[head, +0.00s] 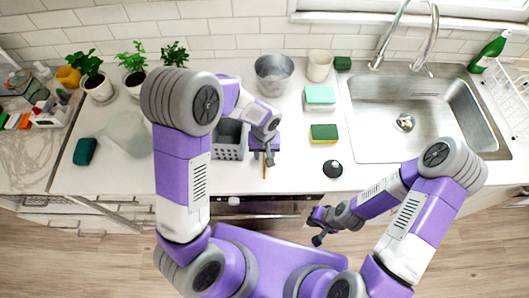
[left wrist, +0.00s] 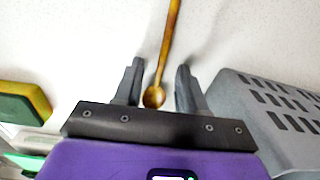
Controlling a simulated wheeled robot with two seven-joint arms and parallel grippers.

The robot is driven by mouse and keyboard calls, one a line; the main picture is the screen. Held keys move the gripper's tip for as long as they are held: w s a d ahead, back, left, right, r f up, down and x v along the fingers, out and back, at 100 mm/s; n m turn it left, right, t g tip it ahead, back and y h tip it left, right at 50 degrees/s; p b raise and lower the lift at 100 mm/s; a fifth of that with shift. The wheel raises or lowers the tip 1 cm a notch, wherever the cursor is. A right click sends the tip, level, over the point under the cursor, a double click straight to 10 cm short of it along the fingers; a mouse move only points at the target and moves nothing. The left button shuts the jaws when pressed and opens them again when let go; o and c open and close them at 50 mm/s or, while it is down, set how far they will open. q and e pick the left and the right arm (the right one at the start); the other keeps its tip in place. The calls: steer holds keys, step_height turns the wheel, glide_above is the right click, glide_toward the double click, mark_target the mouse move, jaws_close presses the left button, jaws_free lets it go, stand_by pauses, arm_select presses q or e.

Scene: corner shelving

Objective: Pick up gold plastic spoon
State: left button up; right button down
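The gold spoon (left wrist: 157,95) lies on the white counter, and its bowl sits between the two open fingers of my left gripper (left wrist: 158,85) in the left wrist view. Its handle runs up and out of that picture. Neither finger clearly touches the spoon. In the head view the spoon's handle (head: 264,172) shows as a thin line below my left gripper (head: 264,153), near the counter's front edge. The bowl is hidden there. My right gripper (head: 318,226) hangs in front of the counter, away from the spoon, with its fingers apart and nothing visible between them.
A grey slotted basket (head: 228,155) stands close to the left of my left gripper. A green-and-yellow sponge (head: 324,133) and a black-knobbed object (head: 332,169) lie to the right. A metal pot (head: 274,75) stands behind. The sink (head: 403,122) is at the right.

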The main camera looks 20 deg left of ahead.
arm_select(q)
jaws_close()
steer(key=shift+r, duration=0.1)
